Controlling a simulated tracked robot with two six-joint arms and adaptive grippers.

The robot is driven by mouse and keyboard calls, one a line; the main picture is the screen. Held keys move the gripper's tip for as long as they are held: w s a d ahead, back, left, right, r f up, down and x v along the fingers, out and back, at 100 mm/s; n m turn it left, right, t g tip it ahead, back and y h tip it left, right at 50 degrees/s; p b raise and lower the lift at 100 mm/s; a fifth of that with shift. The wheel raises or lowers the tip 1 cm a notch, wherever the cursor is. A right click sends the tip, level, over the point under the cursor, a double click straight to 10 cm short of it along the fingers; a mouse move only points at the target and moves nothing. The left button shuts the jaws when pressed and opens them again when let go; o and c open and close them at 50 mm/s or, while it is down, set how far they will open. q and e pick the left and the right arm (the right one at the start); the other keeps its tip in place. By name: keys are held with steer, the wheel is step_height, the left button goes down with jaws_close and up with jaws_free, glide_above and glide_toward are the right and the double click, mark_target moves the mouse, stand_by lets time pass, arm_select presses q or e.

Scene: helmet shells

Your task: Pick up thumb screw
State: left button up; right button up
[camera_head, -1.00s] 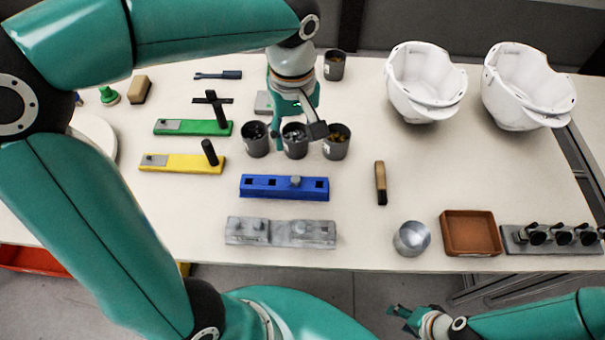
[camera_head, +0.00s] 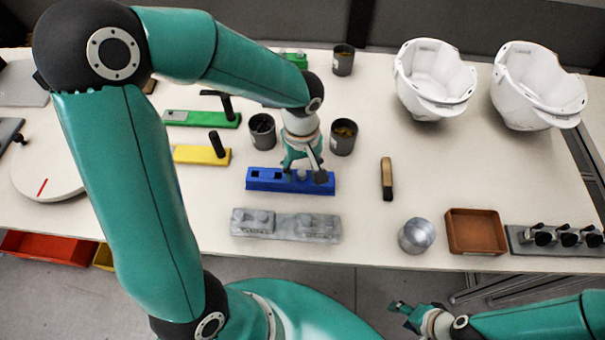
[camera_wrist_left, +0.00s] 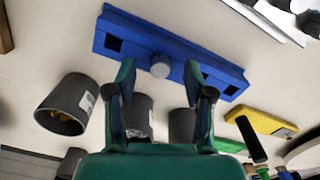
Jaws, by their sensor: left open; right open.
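The thumb screw, a round grey knob (camera_wrist_left: 160,66), sits in the middle of the blue block (camera_wrist_left: 178,53) in the left wrist view. In the head view the blue block (camera_head: 262,184) lies flat on the table, and my left gripper (camera_head: 304,175) is over its right part, covering most of the knob. My left gripper (camera_wrist_left: 160,74) is open and empty, its two fingers appearing on either side of the knob in the wrist view. How far the fingertips are above the block is hard to tell. My right gripper (camera_head: 403,311) is open and empty, off the table's front edge.
A grey metal fixture (camera_head: 285,224) lies in front. The yellow block (camera_head: 200,156) is at left. A brush (camera_head: 386,178), metal cup (camera_head: 416,236) and brown tray (camera_head: 476,233) lie to the right.

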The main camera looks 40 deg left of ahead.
mark_target(302, 172)
arm_select(q)
steer(key=shift+f, duration=0.45)
steer(key=shift+c, duration=0.4)
jaws_close()
steer(key=shift+r, duration=0.2)
step_height(302, 172, up, 20)
steer(key=shift+p, duration=0.45)
steer(key=shift+f, duration=0.1)
